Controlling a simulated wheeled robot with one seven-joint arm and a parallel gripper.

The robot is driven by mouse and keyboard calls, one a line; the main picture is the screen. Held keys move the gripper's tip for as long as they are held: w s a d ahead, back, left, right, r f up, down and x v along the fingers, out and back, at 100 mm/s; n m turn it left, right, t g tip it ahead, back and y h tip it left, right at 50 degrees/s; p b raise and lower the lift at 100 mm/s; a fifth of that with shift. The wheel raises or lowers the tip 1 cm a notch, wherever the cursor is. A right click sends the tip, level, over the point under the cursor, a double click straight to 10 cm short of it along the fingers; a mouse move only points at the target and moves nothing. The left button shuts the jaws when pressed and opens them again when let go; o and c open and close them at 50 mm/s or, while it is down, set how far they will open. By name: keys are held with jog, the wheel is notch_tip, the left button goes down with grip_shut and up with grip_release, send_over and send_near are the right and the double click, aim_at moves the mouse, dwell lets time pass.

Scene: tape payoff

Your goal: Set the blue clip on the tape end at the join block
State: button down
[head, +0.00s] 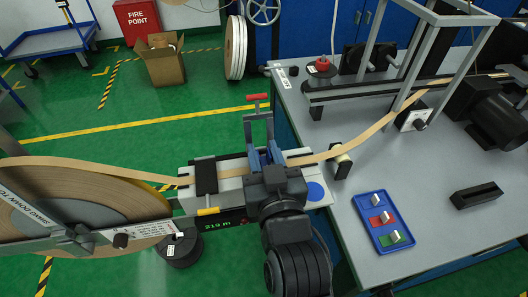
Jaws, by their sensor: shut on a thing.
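My gripper (267,161) points away from me over the join block (230,190), its blue fingers shut at the block's right part. The tan tape (320,157) from the right runs up to the fingers, and they appear to hold its end; the grip itself is hidden by my wrist. Tape from the left reel (130,171) enters the block under a black clamp (206,176). A blue tray (384,246) lies on the bench at right. In it a small white-topped piece, apparently the blue clip (376,200), stands above a red clip (376,219) and a green clip (390,240).
A raised clamp lever with a red handle (257,97) stands just behind my gripper. The large tape reel (70,215) is at left. A roller (341,158) and a black slotted block (476,195) are on the bench (435,250). Its front right is mostly clear.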

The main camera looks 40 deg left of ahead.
jog(key=shift+f, duration=0.1)
jog(key=c, duration=0.8)
grip_release()
jog(key=b+v, duration=0.2)
jog(key=v, duration=1)
